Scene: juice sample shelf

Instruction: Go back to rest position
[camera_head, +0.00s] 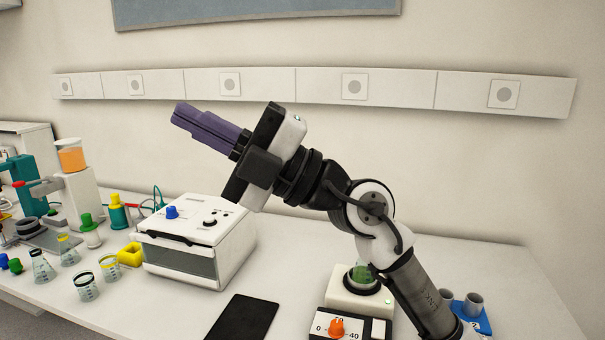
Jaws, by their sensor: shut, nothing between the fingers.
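My gripper (177,114) has purple fingers and is raised in the air above the bench. The fingers lie together, shut and empty, and point to the upper left. My arm rises from the lower right and bends at a joint above the bench. The gripper is apart from everything on the bench. It shows in front of the white wall, above a white box-shaped device (186,259) with a blue knob.
A white bench (500,275) carries a stirrer (347,297) with a flask of green liquid (361,275), partly behind my arm. A black flat pad (243,318) lies in front. Several flasks and beakers (86,287) stand left. A blue holder (474,317) is at right.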

